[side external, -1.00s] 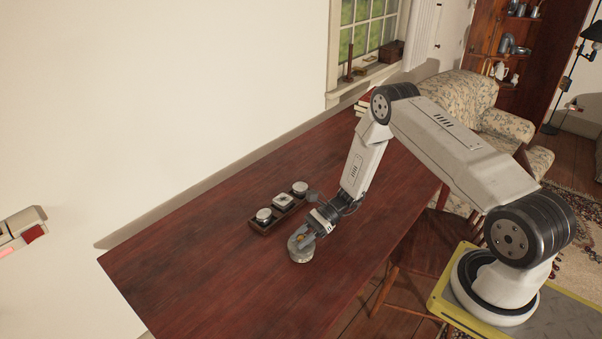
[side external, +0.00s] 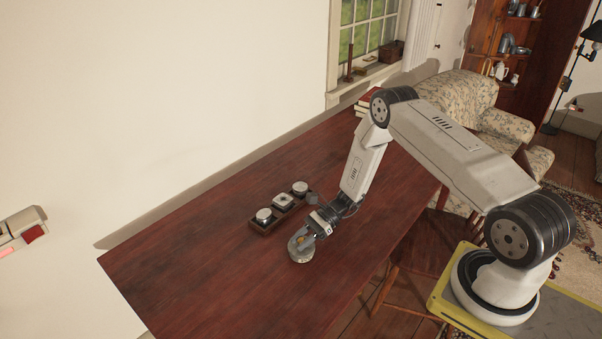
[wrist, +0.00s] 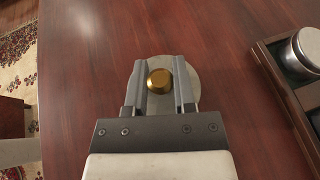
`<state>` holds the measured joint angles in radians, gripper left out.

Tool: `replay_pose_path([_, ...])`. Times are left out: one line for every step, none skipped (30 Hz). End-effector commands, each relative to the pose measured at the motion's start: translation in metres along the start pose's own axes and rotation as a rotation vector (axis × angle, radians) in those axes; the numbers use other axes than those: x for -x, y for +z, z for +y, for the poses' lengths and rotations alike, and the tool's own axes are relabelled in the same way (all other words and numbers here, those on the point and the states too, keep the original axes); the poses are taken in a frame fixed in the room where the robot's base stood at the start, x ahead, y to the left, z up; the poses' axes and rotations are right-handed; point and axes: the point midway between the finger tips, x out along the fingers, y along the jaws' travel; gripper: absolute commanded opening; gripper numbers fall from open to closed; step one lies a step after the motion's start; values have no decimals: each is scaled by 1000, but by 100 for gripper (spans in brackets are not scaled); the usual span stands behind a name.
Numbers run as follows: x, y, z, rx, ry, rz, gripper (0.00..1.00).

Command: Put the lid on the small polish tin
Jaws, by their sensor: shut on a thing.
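My gripper (wrist: 160,85) is shut on a round brass knob (wrist: 159,81), with one finger on each side. The knob stands over the middle of a pale grey disc (wrist: 188,72). In the side external view this grey round piece (side external: 301,254) is low at the table, below my gripper (side external: 303,240). I cannot tell whether the disc is a loose lid or sits on a tin. A small grey round piece (side external: 312,198) stands beside the right end of the dark tray; I cannot tell whether it is the small polish tin.
The tray's edge shows at the right in the wrist view (wrist: 285,92). The table (side external: 205,265) is clear to the left.

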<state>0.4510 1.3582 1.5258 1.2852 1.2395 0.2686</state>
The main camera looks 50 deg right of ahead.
Motion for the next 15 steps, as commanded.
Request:
replay_pose_path([0, 0, 0, 0, 0, 0, 0])
replay_pose_path([0, -1, 0, 0, 0, 0, 0])
replay_pose_path([0, -1, 0, 0, 0, 0, 0])
replay_pose_path([-1, -2, 0, 1, 0, 0, 0])
replay_pose_path([-1, -2, 0, 1, 0, 0, 0])
replay_pose_path([-1, -2, 0, 1, 0, 0, 0])
replay_pose_path([-1, -2, 0, 1, 0, 0, 0])
replay_pose_path([-1, -3, 0, 1, 0, 0, 0])
replay_pose_path([-1, -3, 0, 1, 0, 0, 0])
replay_pose_path([-1, -3, 0, 1, 0, 0, 0])
replay_pose_path([-1, -3, 0, 1, 0, 0, 0])
replay_pose_path([-1, -4, 0, 1, 0, 0, 0])
replay_pose_path([-2, -4, 0, 1, 0, 0, 0])
replay_pose_path([-2, -4, 0, 1, 0, 0, 0])
replay_pose_path([-2, -4, 0, 1, 0, 0, 0])
